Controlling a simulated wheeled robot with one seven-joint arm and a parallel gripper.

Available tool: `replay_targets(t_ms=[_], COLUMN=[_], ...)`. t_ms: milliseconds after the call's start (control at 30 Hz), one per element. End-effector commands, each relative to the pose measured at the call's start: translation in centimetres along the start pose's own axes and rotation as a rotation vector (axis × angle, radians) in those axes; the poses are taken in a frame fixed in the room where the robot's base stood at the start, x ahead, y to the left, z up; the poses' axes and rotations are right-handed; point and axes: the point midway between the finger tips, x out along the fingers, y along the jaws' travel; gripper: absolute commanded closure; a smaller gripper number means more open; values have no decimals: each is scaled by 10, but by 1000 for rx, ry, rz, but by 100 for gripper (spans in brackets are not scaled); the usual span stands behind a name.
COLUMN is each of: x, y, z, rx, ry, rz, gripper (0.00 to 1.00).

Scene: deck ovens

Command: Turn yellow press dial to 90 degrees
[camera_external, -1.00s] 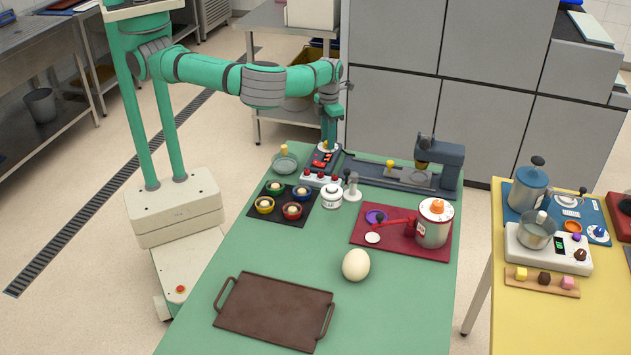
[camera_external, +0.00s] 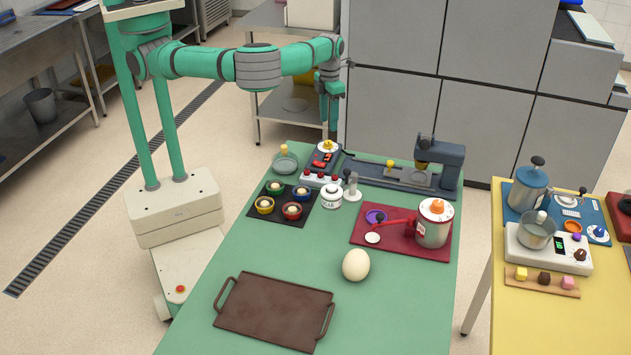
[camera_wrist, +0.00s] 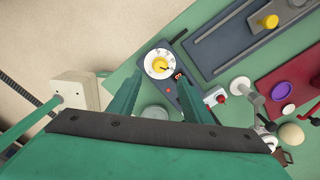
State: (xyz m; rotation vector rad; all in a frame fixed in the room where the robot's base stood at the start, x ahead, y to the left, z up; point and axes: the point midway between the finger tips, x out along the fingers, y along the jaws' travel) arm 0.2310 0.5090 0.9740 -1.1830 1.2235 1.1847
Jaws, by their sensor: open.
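The yellow dial (camera_external: 326,145) sits at the far end of a dark control unit, near the back edge of the green table. In the wrist view it is a yellow knob (camera_wrist: 160,65) inside a white ring with marks; its exact angle is too small to read. My gripper (camera_external: 332,138) is just above and behind the dial, pointing down. In the wrist view its open fingers (camera_wrist: 160,80) stand to either side of the dial's near side, with nothing between them. I cannot tell whether a finger touches it.

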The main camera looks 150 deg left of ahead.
Motion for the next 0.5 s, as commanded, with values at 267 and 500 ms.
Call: replay_targets(t_ms=[267, 500], x=[-27, -29], y=[0, 0], z=[0, 0], rx=[1, 0], ry=[0, 0], rz=[1, 1], gripper=[55, 55])
